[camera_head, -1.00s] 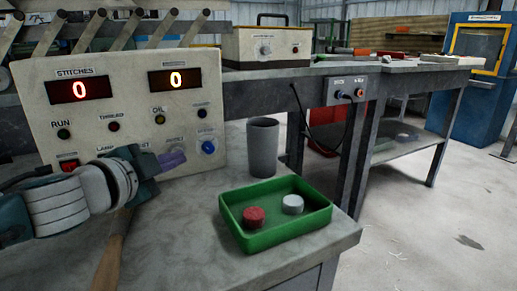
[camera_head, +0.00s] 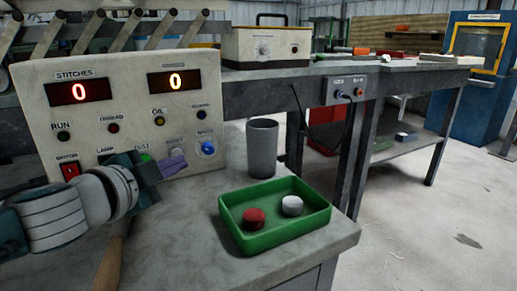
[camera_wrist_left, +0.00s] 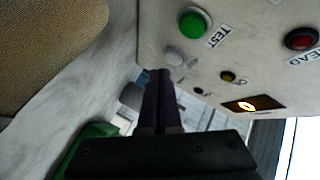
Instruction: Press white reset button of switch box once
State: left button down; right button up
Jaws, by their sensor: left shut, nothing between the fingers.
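The switch box (camera_head: 128,112) is a cream panel with two displays reading 0, lamps, buttons and a blue knob (camera_head: 208,147). My left gripper (camera_head: 174,166) is shut and empty, with dark purple fingers close to the lower part of the panel, between the green test button (camera_head: 145,158) and the blue knob. The white reset button (camera_wrist_left: 174,57) shows in the left wrist view, just beyond the fingertips and beside the green test button (camera_wrist_left: 195,24). I cannot tell whether the fingertips touch it. My right gripper is not in view.
A red motor switch (camera_head: 70,171) is at the panel's lower left. A grey cup (camera_head: 262,148) and a green tray (camera_head: 287,229) with a red and a white round piece stand to the right. Another bench (camera_head: 400,71) is behind.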

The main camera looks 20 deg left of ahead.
pick_arm(q)
jog(key=shift+s+d+p, duration=0.4)
jog(key=shift+s+d, duration=1.2)
jog(key=shift+d, duration=0.3)
